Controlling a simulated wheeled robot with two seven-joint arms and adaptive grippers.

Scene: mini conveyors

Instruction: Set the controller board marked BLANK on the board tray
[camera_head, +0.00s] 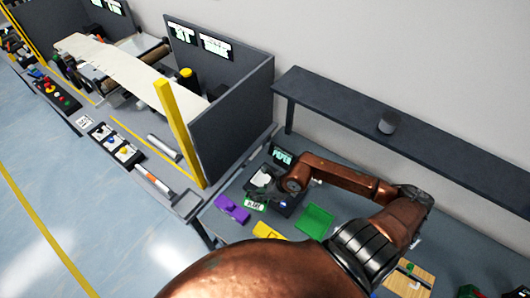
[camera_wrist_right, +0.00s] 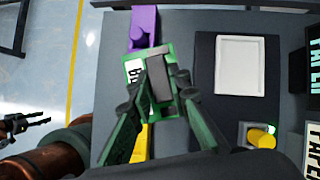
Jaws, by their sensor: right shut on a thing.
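A green controller board (camera_wrist_right: 137,72) with a white label, on which only the first letters "BL" show, is between the fingers of my right gripper (camera_wrist_right: 160,85). The gripper is shut on it and covers part of the board. In the head view the labelled board (camera_head: 256,205) shows beside my right gripper (camera_head: 284,200). A flat white rectangle with a raised rim (camera_wrist_right: 240,66), perhaps the board tray, lies on a dark base to the right of the gripper. My left gripper (camera_wrist_right: 28,126) shows small at the left edge of the wrist view; its opening is unclear.
A purple part (camera_head: 232,209) and a yellow part (camera_head: 268,231) lie near the board. A green tray-like piece (camera_head: 314,221) lies to the right. A grey shelf (camera_head: 340,97) runs behind the table.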

